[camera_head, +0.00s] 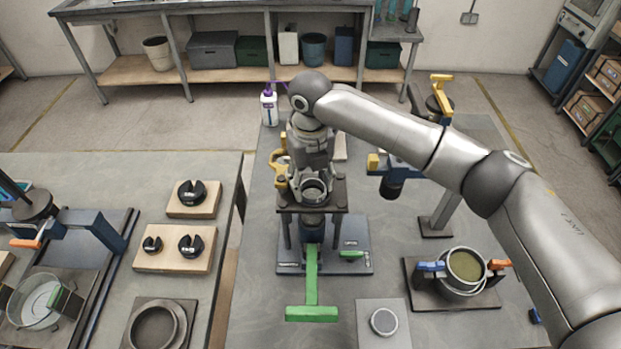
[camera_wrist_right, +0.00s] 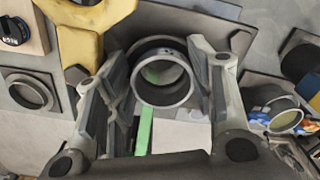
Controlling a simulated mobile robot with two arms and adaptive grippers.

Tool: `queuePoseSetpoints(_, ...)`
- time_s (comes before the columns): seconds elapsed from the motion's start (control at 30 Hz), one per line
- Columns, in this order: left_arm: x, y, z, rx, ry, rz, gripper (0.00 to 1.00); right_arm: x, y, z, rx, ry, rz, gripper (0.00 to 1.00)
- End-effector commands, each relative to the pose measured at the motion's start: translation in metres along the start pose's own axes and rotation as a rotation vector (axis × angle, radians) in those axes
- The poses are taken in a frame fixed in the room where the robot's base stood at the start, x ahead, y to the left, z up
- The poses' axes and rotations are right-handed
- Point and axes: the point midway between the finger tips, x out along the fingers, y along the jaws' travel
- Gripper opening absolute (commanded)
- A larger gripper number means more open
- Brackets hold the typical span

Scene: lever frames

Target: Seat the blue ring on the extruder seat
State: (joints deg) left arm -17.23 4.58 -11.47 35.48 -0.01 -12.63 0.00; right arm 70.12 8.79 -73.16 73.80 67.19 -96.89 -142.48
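The extruder stand's dark top plate (camera_head: 340,196) is at the centre of the head view, above a base plate with a green lever (camera_head: 312,275). A grey ring (camera_head: 314,190), faintly bluish, sits over the plate's middle. In the right wrist view the ring (camera_wrist_right: 163,100) lies between both fingers of my right gripper (camera_wrist_right: 165,75), which appear to touch its sides. Green shows through its opening. Whether it rests on the seat or hangs just above is hidden. No brighter blue ring shows. My left gripper is not in view.
A yellow handle (camera_head: 281,165) stands close left of the gripper. A white bottle (camera_head: 269,107) is behind. A pot (camera_head: 465,266) with blue and orange clamps stands right. A small plate with a round piece (camera_head: 384,322) lies in front. The left table (camera_head: 120,180) holds dark collars.

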Motion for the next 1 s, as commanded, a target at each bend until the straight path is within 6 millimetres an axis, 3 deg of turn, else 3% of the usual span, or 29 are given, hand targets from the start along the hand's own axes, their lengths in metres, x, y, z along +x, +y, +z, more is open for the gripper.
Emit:
queuePoseSetpoints(0.03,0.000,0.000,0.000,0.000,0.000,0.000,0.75,0.000,0.000,0.000,0.000,0.000,0.000,0.58)
queuePoseSetpoints(0.17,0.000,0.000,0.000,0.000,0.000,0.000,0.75,-0.001,0.001,0.000,-0.001,0.000,0.001,0.74)
queuePoseSetpoints(0.77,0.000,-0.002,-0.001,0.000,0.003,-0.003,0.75,-0.004,0.005,0.001,-0.007,-0.005,0.009,0.74)
queuePoseSetpoints(1.0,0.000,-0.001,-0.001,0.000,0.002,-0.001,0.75,-0.031,0.002,0.001,-0.005,-0.006,0.006,0.74)
